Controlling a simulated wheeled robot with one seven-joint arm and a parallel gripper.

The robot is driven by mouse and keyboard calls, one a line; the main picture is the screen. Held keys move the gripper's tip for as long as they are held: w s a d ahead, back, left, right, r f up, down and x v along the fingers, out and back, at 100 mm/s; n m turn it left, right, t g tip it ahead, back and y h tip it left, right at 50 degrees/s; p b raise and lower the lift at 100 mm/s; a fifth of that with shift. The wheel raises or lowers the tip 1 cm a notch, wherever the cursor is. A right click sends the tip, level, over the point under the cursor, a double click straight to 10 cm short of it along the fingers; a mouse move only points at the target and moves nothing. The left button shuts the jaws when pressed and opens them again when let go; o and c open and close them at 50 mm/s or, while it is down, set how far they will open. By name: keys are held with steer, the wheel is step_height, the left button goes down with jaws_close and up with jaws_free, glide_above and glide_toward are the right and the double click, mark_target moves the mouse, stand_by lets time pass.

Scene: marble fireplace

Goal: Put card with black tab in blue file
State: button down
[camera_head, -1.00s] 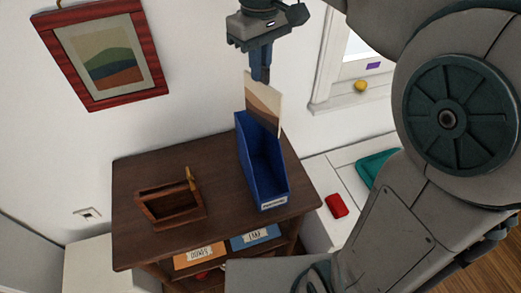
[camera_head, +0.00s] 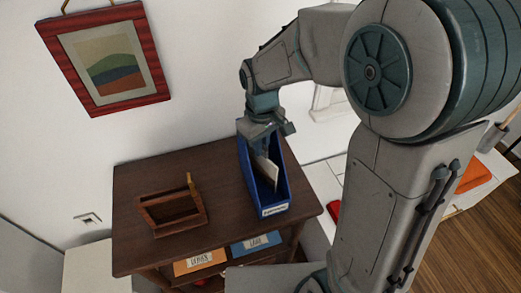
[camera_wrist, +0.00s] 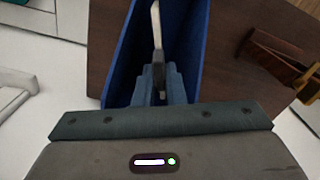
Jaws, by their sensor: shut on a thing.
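The blue file (camera_head: 277,196) stands upright on the dark wooden cabinet, its open top facing up. My gripper (camera_head: 262,151) is over the back part of the file and shut on a pale card (camera_head: 267,171). The card's lower part is inside the file, between its side walls. In the wrist view the card (camera_wrist: 156,28) shows edge-on between my fingers (camera_wrist: 158,82), with the blue file wall (camera_wrist: 124,62) beside it.
Orange (camera_head: 199,262) and blue (camera_head: 257,242) labelled items sit on the shelf below. A red object (camera_head: 333,211) lies to the right.

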steer(key=shift+f, duration=1.4)
steer(key=c, duration=1.5)
jaws_free()
step_height(320, 180, up, 12)
steer(key=shift+r, duration=0.1)
steer(key=s+d+f+m+t, duration=0.2)
steer(key=s+d+m, duration=0.5)
steer(key=s+d, duration=0.5)
steer(key=shift+s+d+m+t, duration=0.15)
steer(key=shift+s+m+t, duration=0.15)
steer(key=shift+s+t, duration=0.25)
